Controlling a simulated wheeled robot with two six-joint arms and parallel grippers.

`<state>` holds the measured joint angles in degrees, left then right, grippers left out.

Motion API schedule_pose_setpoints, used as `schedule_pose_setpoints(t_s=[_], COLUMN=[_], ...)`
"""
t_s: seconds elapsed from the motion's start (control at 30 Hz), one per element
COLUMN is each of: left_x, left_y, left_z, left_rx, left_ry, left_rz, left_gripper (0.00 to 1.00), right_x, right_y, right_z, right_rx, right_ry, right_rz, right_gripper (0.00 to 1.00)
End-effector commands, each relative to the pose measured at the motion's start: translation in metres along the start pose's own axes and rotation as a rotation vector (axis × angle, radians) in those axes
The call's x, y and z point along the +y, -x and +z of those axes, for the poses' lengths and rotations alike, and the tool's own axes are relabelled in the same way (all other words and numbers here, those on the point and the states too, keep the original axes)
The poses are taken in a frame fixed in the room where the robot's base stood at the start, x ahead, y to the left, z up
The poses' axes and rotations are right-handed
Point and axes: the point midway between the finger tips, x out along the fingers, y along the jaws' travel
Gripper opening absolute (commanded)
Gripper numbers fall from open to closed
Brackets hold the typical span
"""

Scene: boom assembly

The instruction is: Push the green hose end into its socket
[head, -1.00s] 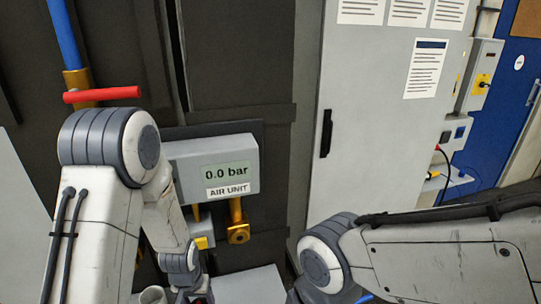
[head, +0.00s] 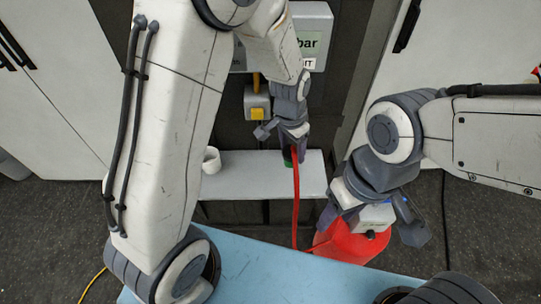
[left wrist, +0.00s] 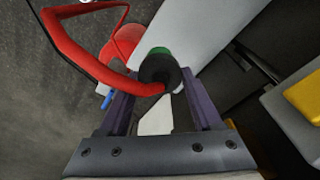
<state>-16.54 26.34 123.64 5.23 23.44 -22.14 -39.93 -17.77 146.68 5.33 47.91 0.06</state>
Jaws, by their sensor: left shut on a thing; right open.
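The green hose end (head: 288,158) is in my left gripper (head: 284,138), above the white shelf in the head view. In the left wrist view the gripper (left wrist: 160,98) has its two fingers around the hose end's black collar (left wrist: 158,70), with a green ring (left wrist: 158,50) beyond it. The red hose (head: 295,205) hangs from it towards a red round object (head: 350,243). My right gripper (head: 373,226) is open, above that red object. I cannot make out the socket; the hose end's tip is partly hidden.
The white shelf (head: 315,175) bears a white ring-shaped piece (head: 212,160). Behind are the air unit (head: 320,35), partly hidden by my left arm, and a grey box with a yellow part (head: 257,112). A light blue tabletop (head: 260,275) is in front.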

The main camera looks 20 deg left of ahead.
Motion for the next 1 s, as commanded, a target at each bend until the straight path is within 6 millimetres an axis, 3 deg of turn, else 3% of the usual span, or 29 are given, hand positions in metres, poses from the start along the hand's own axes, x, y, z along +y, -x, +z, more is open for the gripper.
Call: schedule_pose_setpoints(t_s=[0.2, 0.6, 1.0], left_x=[0.013, 0.014, 0.018], left_y=[0.012, 0.012, -0.031], left_z=[-0.017, -0.019, -0.053], left_rx=[0.001, -0.001, -0.001], left_ry=[-0.098, -0.112, -0.41], left_rz=[0.012, 0.014, 0.051], left_gripper=[0.17, 0.17, 0.17], right_x=[0.0, 0.0, 0.0], right_y=[0.0, 0.0, 0.0], right_z=[0.0, 0.0, 0.0], right_rx=[0.0, 0.0, 0.0], right_ry=[0.0, 0.0, 0.0], right_rz=[0.0, 0.0, 0.0], right_gripper=[0.5, 0.5, 0.5])
